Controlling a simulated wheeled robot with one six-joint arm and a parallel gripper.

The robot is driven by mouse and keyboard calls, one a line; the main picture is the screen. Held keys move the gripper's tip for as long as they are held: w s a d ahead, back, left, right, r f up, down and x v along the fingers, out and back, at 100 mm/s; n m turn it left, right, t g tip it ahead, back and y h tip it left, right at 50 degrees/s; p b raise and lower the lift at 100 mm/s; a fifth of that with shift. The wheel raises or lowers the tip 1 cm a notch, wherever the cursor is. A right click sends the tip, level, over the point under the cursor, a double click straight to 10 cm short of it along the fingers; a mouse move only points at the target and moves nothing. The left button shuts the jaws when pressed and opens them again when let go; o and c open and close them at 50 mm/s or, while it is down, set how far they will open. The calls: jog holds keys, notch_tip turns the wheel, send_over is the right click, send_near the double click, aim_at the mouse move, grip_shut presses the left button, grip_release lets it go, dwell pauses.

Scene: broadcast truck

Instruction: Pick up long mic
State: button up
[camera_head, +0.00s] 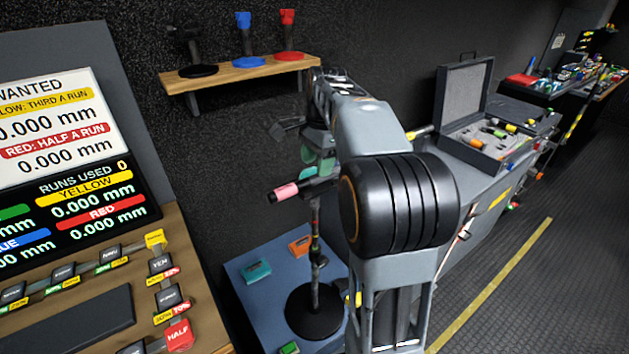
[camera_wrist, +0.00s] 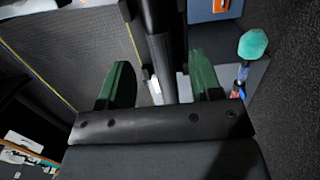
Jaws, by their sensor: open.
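A long dark microphone with a pink band (camera_head: 285,192) lies almost level on top of a thin black stand (camera_head: 315,240) with a round base. Its right end is hidden behind my arm. My gripper (camera_head: 318,158), with green fingers, is just above the microphone and beside the wall. In the wrist view my gripper (camera_wrist: 160,78) is open, with its green fingers apart. A black tube (camera_wrist: 158,45) runs between the fingers, with gaps at both sides. I cannot tell whether this tube is the microphone or the stand.
The stand is on a blue-grey platform (camera_head: 248,297) with a teal box (camera_head: 257,271) and an orange box (camera_head: 299,245). A wooden shelf (camera_head: 235,74) above holds black, blue and red stands. An open case (camera_head: 480,125) is at right. The floor (camera_head: 560,270) there is clear.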

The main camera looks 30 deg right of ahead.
aim_at(315, 175)
jog(key=shift+a+f, duration=0.2)
jog(key=shift+f, duration=1.9)
jog(key=shift+c, duration=0.3)
grip_shut()
jog(key=shift+r, duration=0.1)
